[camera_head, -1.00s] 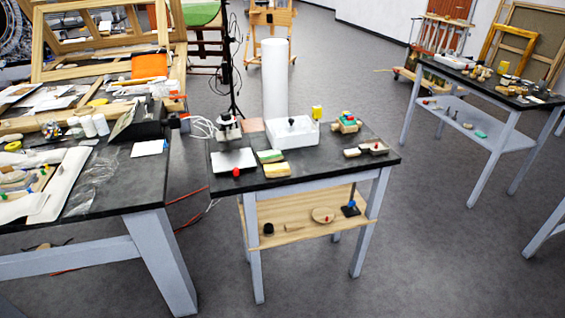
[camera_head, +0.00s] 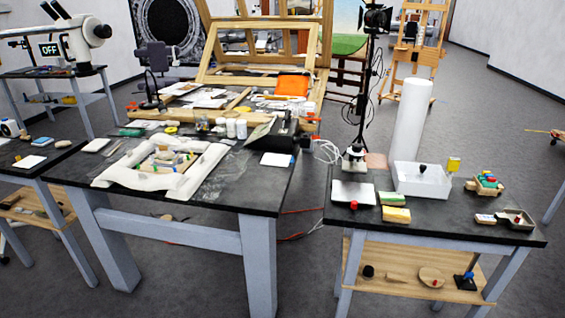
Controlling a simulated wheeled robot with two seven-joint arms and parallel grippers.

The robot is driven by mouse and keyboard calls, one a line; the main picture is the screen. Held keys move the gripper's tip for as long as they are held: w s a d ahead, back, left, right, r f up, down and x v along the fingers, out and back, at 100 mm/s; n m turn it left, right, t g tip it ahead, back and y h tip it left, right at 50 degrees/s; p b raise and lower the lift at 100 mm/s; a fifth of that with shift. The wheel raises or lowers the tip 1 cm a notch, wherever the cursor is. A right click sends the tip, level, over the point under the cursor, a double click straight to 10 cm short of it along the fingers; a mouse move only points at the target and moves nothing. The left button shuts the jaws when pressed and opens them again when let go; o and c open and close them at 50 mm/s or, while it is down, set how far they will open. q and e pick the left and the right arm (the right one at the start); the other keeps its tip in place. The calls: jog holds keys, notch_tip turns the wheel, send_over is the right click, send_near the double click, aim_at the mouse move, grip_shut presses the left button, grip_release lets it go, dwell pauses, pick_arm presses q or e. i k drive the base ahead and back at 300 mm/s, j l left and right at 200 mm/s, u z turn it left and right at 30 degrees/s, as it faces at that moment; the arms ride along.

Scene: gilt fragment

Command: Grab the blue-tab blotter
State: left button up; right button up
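A flat white pad (camera_head: 275,159) lies at the right end of the middle dark-topped table, in front of a black box-like stand. A small blue spot shows at its right edge; it looks like the blue-tab blotter, but it is too small to be sure. A similar white pad (camera_head: 352,190) with a red knob at its front edge lies on the right table. Another white pad (camera_head: 29,161) lies on the left table, its tab colour unclear. Neither of my grippers is in view.
The middle table (camera_head: 240,190) holds a white padded cradle (camera_head: 160,165), with bare top near its front right corner. The right table (camera_head: 450,225) bears a white tray (camera_head: 421,180) and sponges (camera_head: 395,214). A floor gap separates these tables. A tall white cylinder (camera_head: 411,120) stands behind.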

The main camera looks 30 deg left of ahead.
aim_at(270, 159)
jog(key=i+j, duration=0.15)
jog(key=j, duration=0.25)
jog(key=i+j, duration=0.15)
jog(key=j, duration=0.2)
jog(key=i+j+u, duration=0.1)
jog(key=j, duration=0.3)
jog(key=i+j, duration=0.15)
jog(key=j, duration=0.25)
jog(key=i+j, duration=0.15)
jog(key=j, duration=0.2)
